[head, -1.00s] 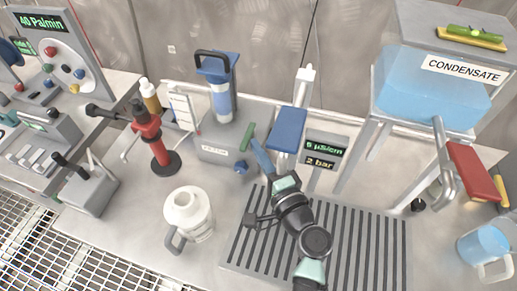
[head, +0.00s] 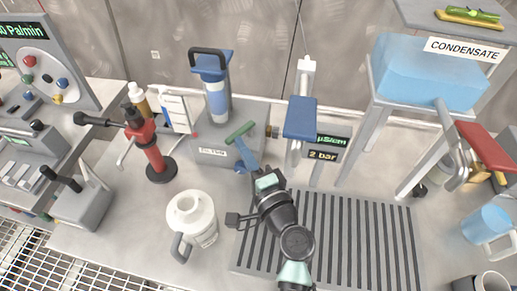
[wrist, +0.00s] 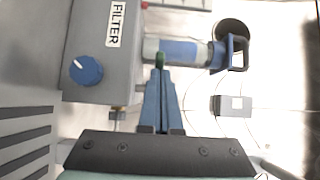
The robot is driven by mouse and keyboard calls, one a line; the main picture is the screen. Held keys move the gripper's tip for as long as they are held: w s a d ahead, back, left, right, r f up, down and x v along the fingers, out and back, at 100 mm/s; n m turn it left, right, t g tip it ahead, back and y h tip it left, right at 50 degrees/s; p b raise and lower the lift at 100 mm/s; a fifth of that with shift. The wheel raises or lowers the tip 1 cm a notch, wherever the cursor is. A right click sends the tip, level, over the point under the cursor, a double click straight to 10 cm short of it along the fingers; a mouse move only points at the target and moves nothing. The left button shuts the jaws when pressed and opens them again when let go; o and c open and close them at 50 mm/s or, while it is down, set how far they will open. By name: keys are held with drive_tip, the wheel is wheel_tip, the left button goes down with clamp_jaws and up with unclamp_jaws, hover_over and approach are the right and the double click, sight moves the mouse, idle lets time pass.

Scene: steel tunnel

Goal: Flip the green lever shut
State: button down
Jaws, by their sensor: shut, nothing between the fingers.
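The green lever (head: 240,132) sits on the right part of the grey filter box (head: 212,157), slanting from lower left to upper right in the head view. In the wrist view only a small green end (wrist: 160,60) shows just beyond my fingertips. My gripper (head: 240,142) has its blue fingers together with nothing between them. The fingertips are against or very close to the lever's near side; I cannot tell if they touch. The gripper also shows in the wrist view (wrist: 160,73), beside the filter box.
A blue-topped filter cartridge (head: 217,100) stands on the box behind the lever. A blue knob (wrist: 86,70) is on the box front. A blue flap (head: 300,118) and a display (head: 327,149) stand to the right. A white jug (head: 192,218) stands left of my arm.

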sight(228, 145)
drive_tip(key=shift+w+a+b, duration=0.4)
drive_tip(key=shift+a, duration=0.4)
drive_tip(key=shift+w+a+b, duration=0.4)
drive_tip(key=shift+a, duration=0.4)
drive_tip(key=shift+w+a+b, duration=0.45)
drive_tip(key=shift+w+a, duration=0.25)
drive_tip(key=shift+w, duration=0.3)
drive_tip(key=b+v, duration=0.1)
drive_tip(key=v, duration=1.2)
